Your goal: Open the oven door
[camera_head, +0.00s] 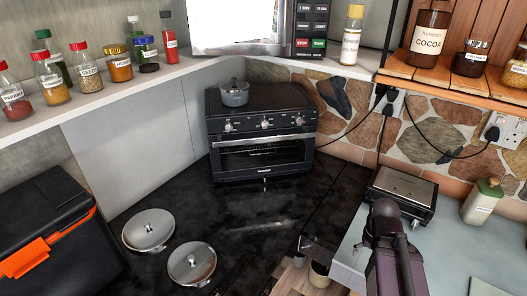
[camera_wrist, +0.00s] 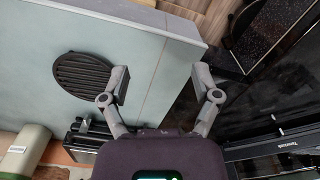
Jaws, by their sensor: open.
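The black toaster oven (camera_head: 262,160) stands at the back of the dark counter in the head view. Its door looks shut, with a glass window and a silver handle bar (camera_head: 265,137) across the top, below the knobs. A dark appliance front with a brand label, apparently the oven (camera_wrist: 290,147), shows at the right of the wrist view. My gripper (camera_wrist: 161,83) is open and empty, its two fingers spread above the edge of the pale worktop, left of that front and apart from it. In the head view my arm is at the lower right, away from the oven; the fingertips are not clear there.
A grey pot (camera_head: 234,94) sits on the oven. Two metal lids (camera_head: 192,264) lie on the dark counter, beside a black toolbox (camera_head: 50,235). A grill appliance (camera_head: 402,190) and a bottle (camera_head: 482,202) stand on the pale worktop (camera_head: 440,235). Counter before the oven is clear.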

